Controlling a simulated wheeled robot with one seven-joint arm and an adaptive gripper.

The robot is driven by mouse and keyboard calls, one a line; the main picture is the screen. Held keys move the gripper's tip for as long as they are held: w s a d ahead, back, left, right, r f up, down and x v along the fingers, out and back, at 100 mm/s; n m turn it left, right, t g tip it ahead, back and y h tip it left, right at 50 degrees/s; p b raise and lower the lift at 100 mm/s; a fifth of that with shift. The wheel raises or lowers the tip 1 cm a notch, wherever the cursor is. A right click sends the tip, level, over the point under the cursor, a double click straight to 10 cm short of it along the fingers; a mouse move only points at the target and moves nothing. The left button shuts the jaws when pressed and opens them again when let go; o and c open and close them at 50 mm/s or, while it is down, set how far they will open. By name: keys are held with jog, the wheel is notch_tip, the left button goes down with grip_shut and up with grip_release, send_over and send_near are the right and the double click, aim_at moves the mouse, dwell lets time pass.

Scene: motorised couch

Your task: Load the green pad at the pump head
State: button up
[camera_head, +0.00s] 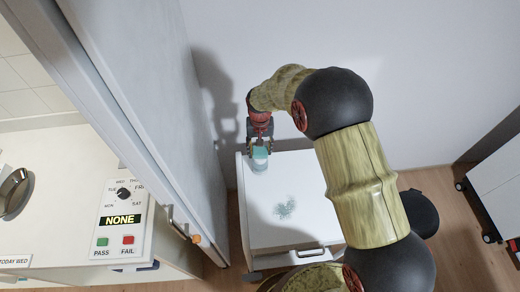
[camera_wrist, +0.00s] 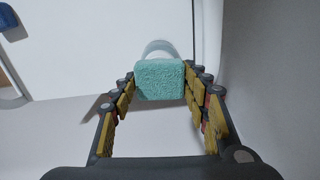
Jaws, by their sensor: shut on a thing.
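The green pad (camera_wrist: 160,80) is a pale teal, rough-faced block, held between the fingertips of my gripper (camera_wrist: 158,88) in the wrist view. In the head view my gripper (camera_head: 260,146) points down with the green pad (camera_head: 260,152) at its tips. A white round thing (camera_wrist: 158,47), probably the pump, shows just behind the pad. In the head view its pale body (camera_head: 259,164) stands on the white cabinet top, at the far left corner. The pad hides the pump head, so I cannot tell whether they touch.
The white cabinet top (camera_head: 314,190) carries a patch of greenish specks (camera_head: 286,208); the rest of it looks clear. A wall rises close behind. A grey panel (camera_head: 150,90) stands to the left, with a control panel (camera_head: 121,220) reading NONE beyond it. A dark-edged cart (camera_head: 500,190) is at right.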

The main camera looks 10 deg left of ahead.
aim_at(260, 150)
jog(key=shift+r+p, duration=2.05)
jog(key=shift+r, duration=1.5)
jog(key=shift+f, duration=0.1)
